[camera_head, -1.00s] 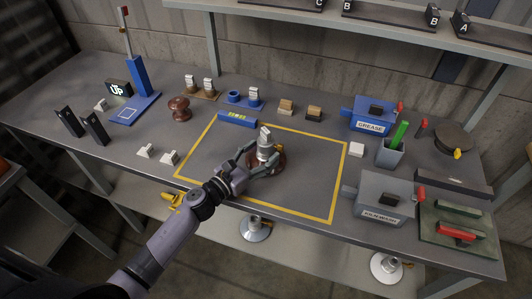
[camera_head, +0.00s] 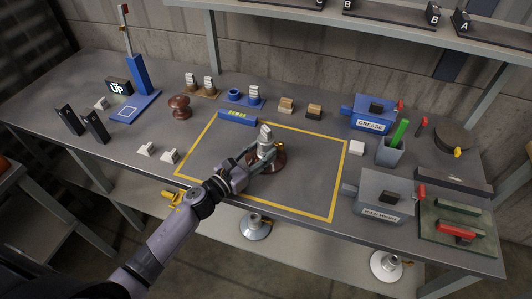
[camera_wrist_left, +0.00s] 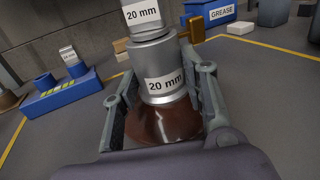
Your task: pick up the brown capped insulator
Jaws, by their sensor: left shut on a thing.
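The brown capped insulator (camera_head: 279,160) stands upright inside the yellow-outlined area of the table. It has a glossy brown body and a grey metal cap, and it also shows in the left wrist view (camera_wrist_left: 165,125). The cap carries a "20 mm" label, with a second "20 mm" label on the narrower part above. My left gripper (camera_head: 262,153) is shut on the insulator, with one finger on each side of it. The insulator's base is partly hidden by the gripper, so I cannot tell whether it touches the table. My right gripper is not in view.
Another brown insulator (camera_head: 179,107) stands at the left. The blue GREASE box (camera_head: 371,115) and a grey box (camera_head: 383,196) stand at the right. Much of the outlined area is clear.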

